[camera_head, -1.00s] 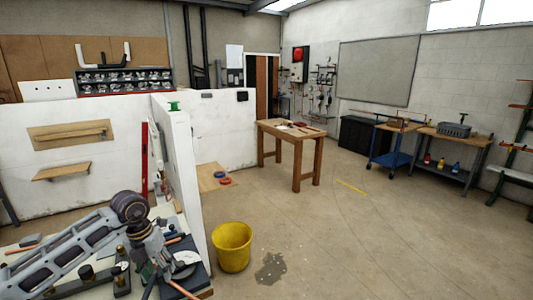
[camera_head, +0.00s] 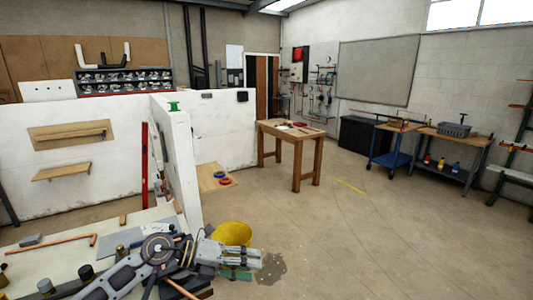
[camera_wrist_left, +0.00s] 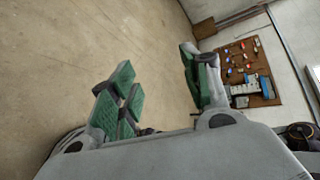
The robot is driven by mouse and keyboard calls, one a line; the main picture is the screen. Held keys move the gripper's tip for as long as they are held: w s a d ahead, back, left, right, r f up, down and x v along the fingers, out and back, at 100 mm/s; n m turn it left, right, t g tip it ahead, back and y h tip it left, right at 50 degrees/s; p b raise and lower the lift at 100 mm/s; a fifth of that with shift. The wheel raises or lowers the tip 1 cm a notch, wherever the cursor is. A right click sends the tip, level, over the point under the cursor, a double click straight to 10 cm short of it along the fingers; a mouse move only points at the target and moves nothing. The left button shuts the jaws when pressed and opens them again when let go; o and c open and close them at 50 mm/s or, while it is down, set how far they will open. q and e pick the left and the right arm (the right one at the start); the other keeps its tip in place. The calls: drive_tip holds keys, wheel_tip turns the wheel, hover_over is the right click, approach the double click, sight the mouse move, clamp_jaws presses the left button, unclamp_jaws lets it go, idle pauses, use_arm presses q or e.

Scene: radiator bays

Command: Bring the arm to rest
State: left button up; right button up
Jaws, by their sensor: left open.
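My left arm comes in from the bottom left in the head view and reaches over the near bench (camera_head: 60,262). My left gripper (camera_head: 240,262) lies past the bench's right end, in front of the yellow bucket (camera_head: 233,232), and hides the bucket's lower part. In the left wrist view the gripper's green-padded fingers (camera_wrist_left: 158,92) stand wide apart with nothing between them. Bare floor and a pegboard with tools (camera_wrist_left: 245,70) show beyond them. My right gripper is in neither view.
Copper pipe (camera_head: 55,243) and small fittings lie on the near bench. A white partition wall (camera_head: 180,165) with a green item on top stands behind it. A wooden table (camera_head: 292,132) stands farther back. The floor to the right is open, with a dark stain (camera_head: 272,268) near the bucket.

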use_arm(q)
wheel_tip(320, 180, up, 11)
drive_tip(key=w+d+n+t+h, duration=0.15)
drive_tip(key=n+t+h, duration=0.25)
drive_tip(key=n+t, duration=0.6)
drive_tip(key=w+a+n+t+y, duration=0.4)
drive_tip(key=a+n+t+y, duration=0.25)
drive_tip(key=n, duration=0.25)
drive_tip(key=s+a+f+n+g+y, duration=0.3)
drive_tip(key=a+f+n+g+y, duration=0.1)
drive_tip(key=a+f+n+y, duration=0.85)
drive_tip(key=s+f+n+g+h, duration=0.25)
drive_tip(key=s+f+g, duration=0.95)
drive_tip(key=s+f, duration=1.1)
drive_tip(key=f, duration=1.4)
drive_tip(key=s+f, duration=0.2)
drive_tip(key=f, duration=1.4)
drive_tip(key=s+a+f+g, duration=0.1)
drive_tip(key=s+a+f, duration=0.1)
drive_tip(key=s+f, duration=0.7)
drive_tip(key=s+a+f+g, duration=0.1)
drive_tip(key=s+f, duration=0.9)
drive_tip(key=s, duration=0.2)
drive_tip(key=shift+s+a+f+y, duration=0.25)
drive_tip(key=shift+s+a+y, duration=0.1)
